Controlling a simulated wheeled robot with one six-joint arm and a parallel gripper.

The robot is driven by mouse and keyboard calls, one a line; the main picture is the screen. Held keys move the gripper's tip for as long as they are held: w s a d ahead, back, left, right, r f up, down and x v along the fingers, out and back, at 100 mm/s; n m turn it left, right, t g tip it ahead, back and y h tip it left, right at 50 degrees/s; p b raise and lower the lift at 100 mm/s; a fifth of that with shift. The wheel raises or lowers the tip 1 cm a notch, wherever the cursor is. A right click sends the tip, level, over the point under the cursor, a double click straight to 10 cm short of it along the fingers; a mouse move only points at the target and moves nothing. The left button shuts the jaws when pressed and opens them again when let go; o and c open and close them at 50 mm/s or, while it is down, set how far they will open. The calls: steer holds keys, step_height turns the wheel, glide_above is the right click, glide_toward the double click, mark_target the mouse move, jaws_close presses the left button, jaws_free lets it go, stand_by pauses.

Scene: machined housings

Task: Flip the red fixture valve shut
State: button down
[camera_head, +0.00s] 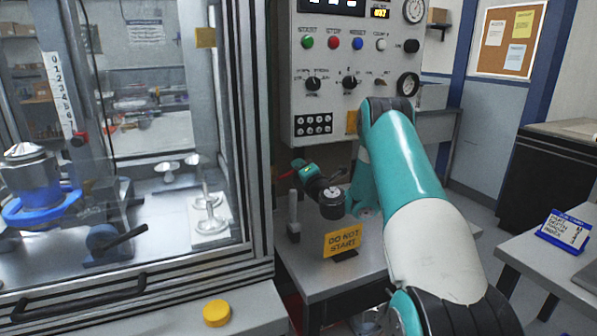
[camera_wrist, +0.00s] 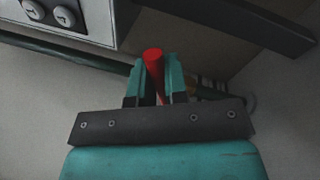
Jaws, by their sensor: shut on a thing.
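The red valve handle (camera_wrist: 153,62) stands between the two teal fingers of my gripper (camera_wrist: 155,82) in the wrist view. My gripper is shut on it, with the handle's rounded end showing past the fingertips. The valve body under the handle is hidden by the fingers and the dark gripper plate. In the head view my gripper (camera_head: 301,168) is below the control panel, at the end of the dark wrist; the handle there is too small and covered to make out clearly.
A control panel (camera_head: 325,85) stands above my gripper. A yellow "DO NOT START" sign (camera_head: 343,241) stands on the grey bench (camera_head: 312,281). A glazed machine enclosure (camera_head: 259,150) is close on the left. A dark pipe (camera_wrist: 60,47) runs behind the handle.

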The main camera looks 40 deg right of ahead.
steer(key=shift+s+d, duration=0.1)
steer(key=shift+d, duration=0.05)
steer(key=c, duration=1.2)
jaws_free()
steer(key=shift+o, duration=0.2)
steer(key=b+v, duration=1.2)
steer(key=b, duration=0.5)
